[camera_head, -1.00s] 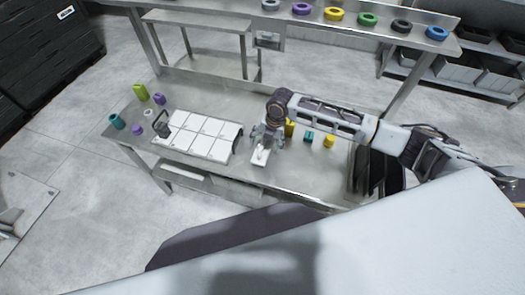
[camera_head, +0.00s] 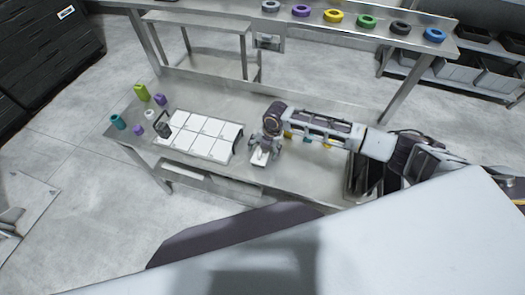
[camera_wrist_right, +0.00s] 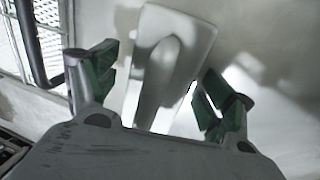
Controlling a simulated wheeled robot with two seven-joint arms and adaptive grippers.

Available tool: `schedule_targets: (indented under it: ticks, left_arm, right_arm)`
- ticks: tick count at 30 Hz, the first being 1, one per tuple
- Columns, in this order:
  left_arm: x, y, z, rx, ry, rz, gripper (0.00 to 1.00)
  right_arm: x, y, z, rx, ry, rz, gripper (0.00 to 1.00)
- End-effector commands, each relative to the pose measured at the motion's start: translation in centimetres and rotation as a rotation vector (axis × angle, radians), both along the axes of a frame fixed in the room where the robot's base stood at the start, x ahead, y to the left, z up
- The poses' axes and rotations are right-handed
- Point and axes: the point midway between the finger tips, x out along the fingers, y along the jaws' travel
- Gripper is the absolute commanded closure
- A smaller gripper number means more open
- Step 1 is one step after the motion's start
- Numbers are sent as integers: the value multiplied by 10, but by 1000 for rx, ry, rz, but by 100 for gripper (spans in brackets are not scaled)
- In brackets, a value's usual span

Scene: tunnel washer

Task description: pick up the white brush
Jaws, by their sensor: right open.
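The white brush (camera_head: 260,157) lies on the steel table just right of the white tiled tray. In the right wrist view the brush (camera_wrist_right: 170,60) is a white, rounded block with a raised loop-like middle. My right gripper (camera_head: 264,148) is over the brush in the head view. In the right wrist view its two green-padded fingers (camera_wrist_right: 155,85) are apart, one on each side of the brush. Whether they touch it cannot be told. The near end of the brush is hidden by the gripper body. My left gripper is not in view.
The white tiled tray (camera_head: 207,137) with a dark handle lies left of the brush. Green, purple, teal and white pieces stand at the table's left end. My right arm partly hides yellow and teal pieces. Coloured rings line the back shelf (camera_head: 300,20).

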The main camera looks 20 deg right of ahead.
Motion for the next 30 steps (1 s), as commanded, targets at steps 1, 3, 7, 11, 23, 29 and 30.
schedule_targets:
  ticks: [1,3,7,11,23,29,30]
  left_arm:
    - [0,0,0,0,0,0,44]
    - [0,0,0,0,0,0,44]
    - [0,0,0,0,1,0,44]
    - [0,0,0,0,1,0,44]
    - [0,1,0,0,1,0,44]
    - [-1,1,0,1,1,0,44]
    - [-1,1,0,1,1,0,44]
  right_arm:
    - [0,0,-1,1,-1,0,18]
    - [0,0,-1,1,-1,1,18]
    - [0,0,-1,0,0,0,18]
    - [0,0,-1,0,0,0,18]
    - [0,0,-1,0,0,0,56]
    - [0,0,-1,0,0,0,72]
    - [0,0,-1,0,0,0,72]
